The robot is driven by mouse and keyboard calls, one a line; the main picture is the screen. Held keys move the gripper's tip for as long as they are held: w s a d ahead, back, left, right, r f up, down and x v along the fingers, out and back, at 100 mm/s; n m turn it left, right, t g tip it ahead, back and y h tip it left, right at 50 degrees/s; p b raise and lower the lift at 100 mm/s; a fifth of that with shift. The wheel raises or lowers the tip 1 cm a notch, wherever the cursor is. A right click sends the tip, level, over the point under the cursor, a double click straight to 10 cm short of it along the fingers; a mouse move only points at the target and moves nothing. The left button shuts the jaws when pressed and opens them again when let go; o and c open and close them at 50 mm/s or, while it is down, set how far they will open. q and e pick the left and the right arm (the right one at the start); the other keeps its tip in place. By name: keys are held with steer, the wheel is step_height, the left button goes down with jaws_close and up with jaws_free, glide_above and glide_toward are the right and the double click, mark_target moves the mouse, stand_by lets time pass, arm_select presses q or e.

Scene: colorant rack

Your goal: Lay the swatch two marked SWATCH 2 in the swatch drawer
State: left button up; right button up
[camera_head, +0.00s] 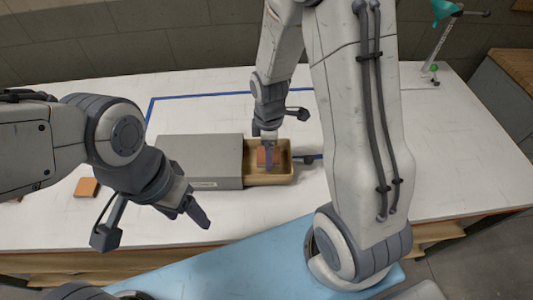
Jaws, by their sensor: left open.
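The swatch drawer (285,179) is a tan tray pulled out to the right of a grey cabinet (200,155) on the white table. An orange-brown swatch (262,158) shows inside the drawer, at my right gripper's fingers. My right gripper (270,158) points down into the drawer; its fingers overlap the swatch, and I cannot tell whether they grip it. No marking on the swatch is readable. My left gripper (198,214) is open and empty, in front of the cabinet and apart from it.
Another orange swatch (87,187) lies on the table at the left, partly near my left arm. A blue line (200,95) marks the tabletop behind the cabinet. A stand with a green part (446,10) is at the back right.

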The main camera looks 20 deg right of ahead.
steer(key=shift+w+a+f, duration=0.1)
steer(key=shift+w+f, duration=0.1)
steer(key=shift+w, duration=0.15)
steer(key=shift+f, duration=0.3)
steer(key=shift+f+p, duration=0.3)
steer(key=shift+f, duration=1.45)
steer(key=shift+f, duration=0.1)
steer(key=shift+f, duration=0.15)
steer(key=o, duration=1.2)
